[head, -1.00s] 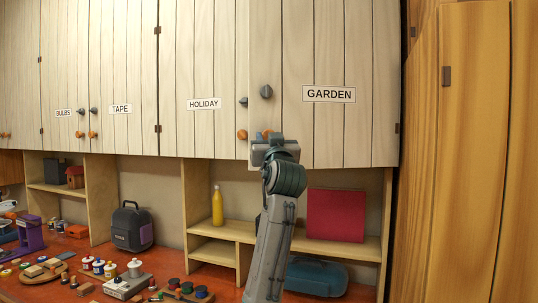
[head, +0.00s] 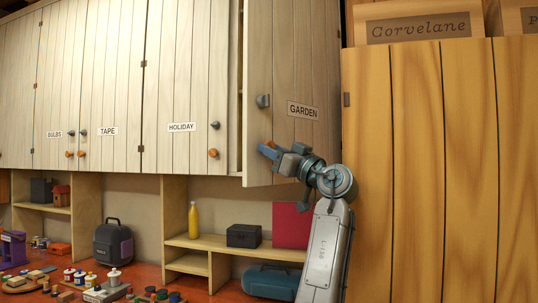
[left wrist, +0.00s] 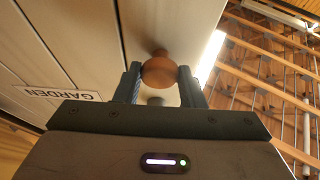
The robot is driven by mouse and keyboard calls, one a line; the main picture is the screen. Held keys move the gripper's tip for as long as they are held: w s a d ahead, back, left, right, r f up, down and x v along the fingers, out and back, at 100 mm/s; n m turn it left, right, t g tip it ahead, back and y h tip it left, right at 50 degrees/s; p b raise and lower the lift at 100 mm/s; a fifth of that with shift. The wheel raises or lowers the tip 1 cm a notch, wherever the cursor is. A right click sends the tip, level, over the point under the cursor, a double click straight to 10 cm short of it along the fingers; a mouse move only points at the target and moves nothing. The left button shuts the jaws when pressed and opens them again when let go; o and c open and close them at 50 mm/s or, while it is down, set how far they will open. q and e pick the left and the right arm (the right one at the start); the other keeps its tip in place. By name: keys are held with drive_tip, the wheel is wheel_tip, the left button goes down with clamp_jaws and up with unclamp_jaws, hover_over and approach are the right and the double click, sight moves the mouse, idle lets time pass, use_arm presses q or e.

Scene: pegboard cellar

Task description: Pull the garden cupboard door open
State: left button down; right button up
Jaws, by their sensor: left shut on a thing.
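The garden cupboard door (head: 318,75) is pale planked wood with a GARDEN label (head: 303,111). It stands partly open, its left edge swung out from the cupboard and a narrow gap showing beside the HOLIDAY door. A grey knob (head: 263,101) sits above a round orange-brown wooden knob (left wrist: 159,71) near its free edge. My left gripper (head: 269,149) is at the lower knob. In the left wrist view its two dark fingers (left wrist: 160,80) are shut around that knob. My right gripper is not in view.
The HOLIDAY door (head: 185,80) is shut to the left. Below are a shelf (head: 222,244) with a yellow bottle (head: 193,218) and black box (head: 243,236), and a blue case (head: 270,281). A tall orange wooden cabinet (head: 440,170) stands close on the right.

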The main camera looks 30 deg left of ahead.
use_arm(q)
drive_tip(key=shift+d, duration=0.1)
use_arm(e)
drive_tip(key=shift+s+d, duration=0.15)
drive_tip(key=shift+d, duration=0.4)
use_arm(q)
drive_tip(key=c, duration=0.9)
unclamp_jaws()
drive_tip(key=shift+c, duration=0.2)
drive_tip(key=b+v, duration=0.4)
drive_tip(key=v, duration=0.6)
drive_tip(key=shift+d+b, duration=0.35)
drive_tip(key=shift+d, duration=0.05)
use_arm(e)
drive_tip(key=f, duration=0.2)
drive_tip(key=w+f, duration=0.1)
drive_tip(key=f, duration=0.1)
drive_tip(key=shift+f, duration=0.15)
use_arm(q)
drive_tip(key=shift+s+f, duration=0.1)
drive_tip(key=shift+c, duration=0.3)
